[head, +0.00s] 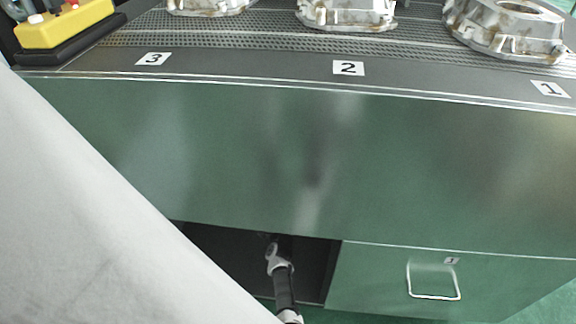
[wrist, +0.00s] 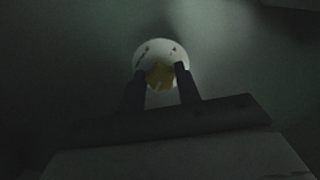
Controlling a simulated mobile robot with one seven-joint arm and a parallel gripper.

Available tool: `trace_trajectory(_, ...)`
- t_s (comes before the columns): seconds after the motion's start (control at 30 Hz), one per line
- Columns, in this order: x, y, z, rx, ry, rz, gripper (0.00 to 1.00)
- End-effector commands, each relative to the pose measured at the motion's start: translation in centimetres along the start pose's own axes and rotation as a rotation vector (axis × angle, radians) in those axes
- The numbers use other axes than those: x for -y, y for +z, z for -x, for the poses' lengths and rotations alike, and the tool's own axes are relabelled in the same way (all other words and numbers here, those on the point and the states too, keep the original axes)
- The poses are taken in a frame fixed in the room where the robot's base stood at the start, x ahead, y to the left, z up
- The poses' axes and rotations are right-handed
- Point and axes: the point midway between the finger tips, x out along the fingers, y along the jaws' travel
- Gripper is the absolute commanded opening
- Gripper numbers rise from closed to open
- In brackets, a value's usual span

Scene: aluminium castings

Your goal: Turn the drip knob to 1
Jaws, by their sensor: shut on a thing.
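The drip knob (wrist: 160,77) is yellow and sits low on a round white dial (wrist: 161,49) on a dark surface in the wrist view. The dial has small dark marks at its upper left and upper right, too dim to read. My gripper (wrist: 161,70) has one finger on each side of the knob and is shut on it. The knob's pointer direction is not clear. In the head view, my arm reaches into a dark opening under the bench, and the knob and fingertips are hidden there.
The bench front (head: 200,150) is a plain metal panel. A closed drawer (head: 375,280) with a wire handle (head: 434,297) is right of the opening (head: 315,265). Castings (head: 347,14) stand on the bench above labels 3, 2 and 1. A yellow box (head: 65,27) is at the upper left.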

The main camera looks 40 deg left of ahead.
Motion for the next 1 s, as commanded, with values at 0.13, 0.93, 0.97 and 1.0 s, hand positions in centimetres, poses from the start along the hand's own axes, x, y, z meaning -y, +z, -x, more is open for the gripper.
trace_trajectory(0.13, -0.08, 0.13, 0.05, 0.002, 0.001, -0.072, 0.10)
trace_trajectory(0.93, 0.06, 0.10, 0.04, 0.003, 0.000, -0.151, 0.42)
trace_trajectory(0.97, 0.06, 0.10, 0.04, 0.003, 0.000, -0.151, 0.46)
trace_trajectory(1.0, 0.07, 0.08, 0.04, 0.002, 0.000, -0.151, 0.51)
